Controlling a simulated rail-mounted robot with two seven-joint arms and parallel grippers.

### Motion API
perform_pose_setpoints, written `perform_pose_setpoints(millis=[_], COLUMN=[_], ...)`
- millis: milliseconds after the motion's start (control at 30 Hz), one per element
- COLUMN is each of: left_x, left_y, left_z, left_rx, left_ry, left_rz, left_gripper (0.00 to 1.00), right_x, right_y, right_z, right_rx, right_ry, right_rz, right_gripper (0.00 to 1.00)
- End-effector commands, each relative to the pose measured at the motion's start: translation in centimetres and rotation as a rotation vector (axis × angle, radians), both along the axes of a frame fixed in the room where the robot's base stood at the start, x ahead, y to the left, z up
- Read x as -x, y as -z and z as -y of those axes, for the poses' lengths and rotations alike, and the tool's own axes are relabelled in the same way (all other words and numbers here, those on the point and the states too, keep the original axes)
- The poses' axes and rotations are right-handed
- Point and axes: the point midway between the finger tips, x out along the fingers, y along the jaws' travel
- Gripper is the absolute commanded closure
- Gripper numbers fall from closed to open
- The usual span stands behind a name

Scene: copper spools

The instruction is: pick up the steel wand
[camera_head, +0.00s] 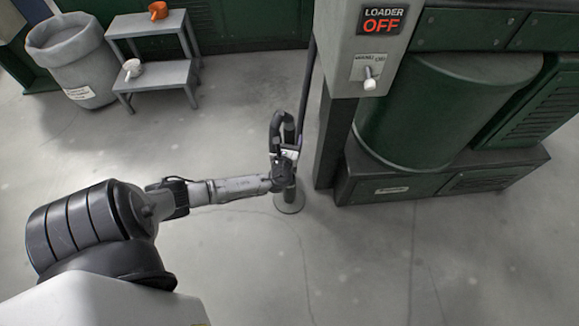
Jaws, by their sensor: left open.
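A round floor stand (290,206) with a short upright tube sits on the floor left of the loader cabinet. The steel wand seems to stand upright there, but my gripper hides most of it, and I cannot pick out its surface clearly. A dark looped hose (276,125) rises at the same spot. My left gripper (287,157) is open at this upright, above the stand. I cannot tell whether its fingers touch the wand. My right gripper is not in view.
A loader cabinet (350,75) with a red OFF sign (383,20) and a green drum (440,110) stand close on the right. A grey step stool (155,75) and a bin (75,55) are at back left. The front floor is clear.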

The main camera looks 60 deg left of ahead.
Motion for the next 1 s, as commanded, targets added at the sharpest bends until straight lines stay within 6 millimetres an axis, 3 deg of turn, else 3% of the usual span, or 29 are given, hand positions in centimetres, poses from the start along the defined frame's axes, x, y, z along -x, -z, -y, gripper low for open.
perform_pose_setpoints(millis=[100, 400, 1000], left_x=[-1.07, -1.39, -1.38], left_y=[0.26, 0.00, 0.02], left_z=[-1.20, -1.52, -1.49], left_rx=[-0.002, 0.000, 0.000], left_ry=[0.000, 0.000, 0.000], left_rz=[0.001, 0.000, 0.000], left_gripper=[0.29, 0.31, 0.88], right_x=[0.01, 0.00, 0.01], right_y=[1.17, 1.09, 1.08], right_z=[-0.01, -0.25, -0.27], right_rx=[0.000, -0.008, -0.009], right_ry=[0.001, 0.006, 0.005], right_rz=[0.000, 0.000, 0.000], right_gripper=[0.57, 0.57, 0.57])
